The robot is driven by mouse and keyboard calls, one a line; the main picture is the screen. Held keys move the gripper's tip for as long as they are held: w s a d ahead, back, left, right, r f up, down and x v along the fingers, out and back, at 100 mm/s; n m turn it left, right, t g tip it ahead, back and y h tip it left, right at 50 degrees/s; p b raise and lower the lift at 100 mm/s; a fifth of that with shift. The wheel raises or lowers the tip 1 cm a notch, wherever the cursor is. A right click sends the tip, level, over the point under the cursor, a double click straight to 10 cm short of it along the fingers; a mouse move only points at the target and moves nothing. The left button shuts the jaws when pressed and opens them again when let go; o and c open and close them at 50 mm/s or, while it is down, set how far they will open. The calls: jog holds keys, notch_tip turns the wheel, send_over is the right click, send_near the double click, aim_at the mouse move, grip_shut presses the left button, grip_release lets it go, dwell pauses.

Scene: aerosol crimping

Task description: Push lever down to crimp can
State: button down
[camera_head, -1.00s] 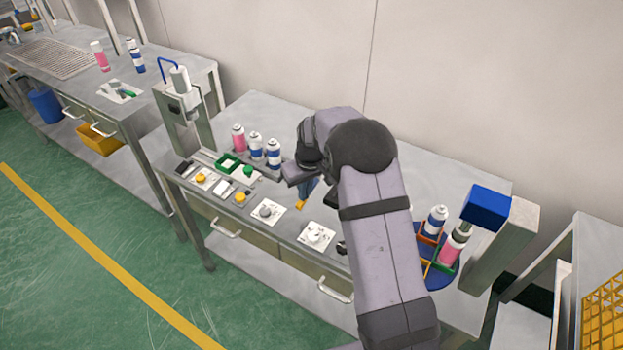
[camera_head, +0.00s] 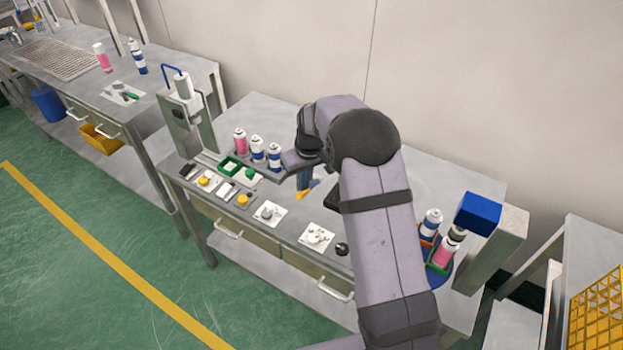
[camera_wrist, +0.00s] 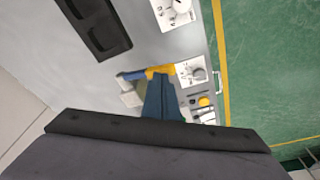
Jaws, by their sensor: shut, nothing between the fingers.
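The crimping press (camera_head: 185,118) is a grey upright stand at the table's left end, with a white cylinder on top. A thin blue lever (camera_head: 172,68) sticks up beside the cylinder and bends at its top. I cannot tell whether a can sits in the press. Two blue-and-white cans (camera_head: 274,158) and a pink one (camera_head: 240,141) stand upright right of it. My gripper (camera_head: 303,191), blue with yellow tips, is shut and empty, pointing down over the table right of the cans, apart from the lever. It also shows in the wrist view (camera_wrist: 160,72).
White plates with knobs (camera_head: 268,213) and yellow buttons (camera_head: 203,181) line the front edge. A green tray (camera_head: 232,164) lies before the cans. A blue-headed station (camera_head: 478,212) with cans stands at the right end. My arm covers the table's middle.

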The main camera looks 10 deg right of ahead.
jog(key=shift+r+p, duration=1.2)
jog(key=shift+r, duration=0.7)
jog(key=shift+r, duration=0.15)
notch_tip(320, 180, up, 5)
jog(key=p, duration=0.3)
jog(key=shift+p, duration=0.35)
